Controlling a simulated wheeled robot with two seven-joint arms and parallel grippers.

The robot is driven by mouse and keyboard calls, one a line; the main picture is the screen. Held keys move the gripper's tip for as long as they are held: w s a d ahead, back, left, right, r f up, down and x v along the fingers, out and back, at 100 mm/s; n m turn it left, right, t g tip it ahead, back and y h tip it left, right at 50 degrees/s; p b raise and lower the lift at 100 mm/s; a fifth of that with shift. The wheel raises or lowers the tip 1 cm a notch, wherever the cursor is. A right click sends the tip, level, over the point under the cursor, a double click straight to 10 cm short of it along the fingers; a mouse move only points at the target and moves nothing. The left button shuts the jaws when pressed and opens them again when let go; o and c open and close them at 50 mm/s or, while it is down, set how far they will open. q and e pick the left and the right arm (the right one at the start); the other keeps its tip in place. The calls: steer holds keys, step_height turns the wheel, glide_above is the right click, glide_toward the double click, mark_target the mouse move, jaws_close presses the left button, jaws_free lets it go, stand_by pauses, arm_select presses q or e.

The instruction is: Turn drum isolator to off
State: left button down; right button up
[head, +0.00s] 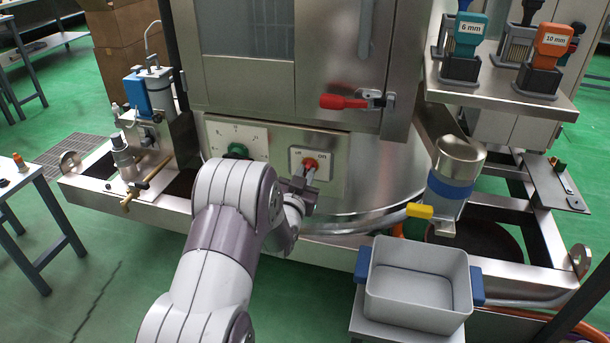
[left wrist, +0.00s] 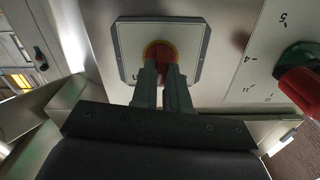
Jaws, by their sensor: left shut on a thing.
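The drum isolator is a red rotary knob (head: 310,163) on a pale square plate (head: 296,155) with OFF and ON marks, on the steel front panel of the machine. My left gripper (head: 311,176) is at the knob, with its fingers pointing into the panel. In the left wrist view the two fingers (left wrist: 162,82) are shut on the red knob (left wrist: 160,52), in front of its yellow ring. The fingers hide much of the knob and part of the plate's lettering, so its exact setting cannot be told. My right gripper is not in view.
A green dial (head: 238,150) with numbers sits left of the isolator. A red-handled door latch (head: 343,102) is above it.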

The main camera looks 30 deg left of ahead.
arm_select(q)
steer(key=n+p, duration=0.1)
steer(key=n, duration=0.4)
steer(key=n+p, duration=0.1)
steer(key=n, duration=0.4)
steer(key=shift+a+n, duration=0.15)
steer(key=shift+n, duration=0.15)
steer(key=shift+f, duration=0.1)
stand_by(0.4)
steer(key=c, duration=1.1)
jaws_free()
steer(key=p+v, duration=0.3)
steer(key=v, duration=1)
steer(key=shift+w, duration=0.1)
